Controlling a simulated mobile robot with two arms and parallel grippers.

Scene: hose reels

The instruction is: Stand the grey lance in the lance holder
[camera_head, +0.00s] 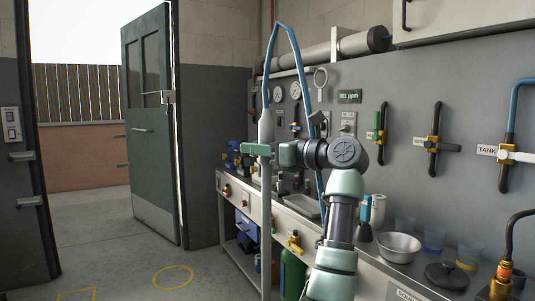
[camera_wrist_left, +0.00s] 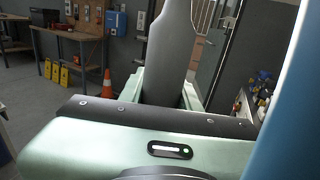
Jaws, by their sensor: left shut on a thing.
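The grey lance (camera_head: 266,210) stands roughly upright in front of the bench in the head view. Its lower end runs out of the bottom of the picture. A blue hose (camera_head: 296,52) rises from its top, bends over and drops behind my arm. My left gripper (camera_head: 266,150) is shut around the lance at its upper part. In the left wrist view the lance (camera_wrist_left: 170,45) rises between the fingers, with the blurred blue hose (camera_wrist_left: 290,100) close at right. I cannot make out the lance holder for sure. My right gripper is not in view.
A workbench (camera_head: 405,283) along the wall carries a metal bowl (camera_head: 398,247), cups and a black lid (camera_head: 447,275). Wall valves (camera_head: 433,143) stick out above it. A dark door (camera_head: 150,125) stands open. The floor at left is clear, with a yellow circle (camera_head: 173,286) painted on it.

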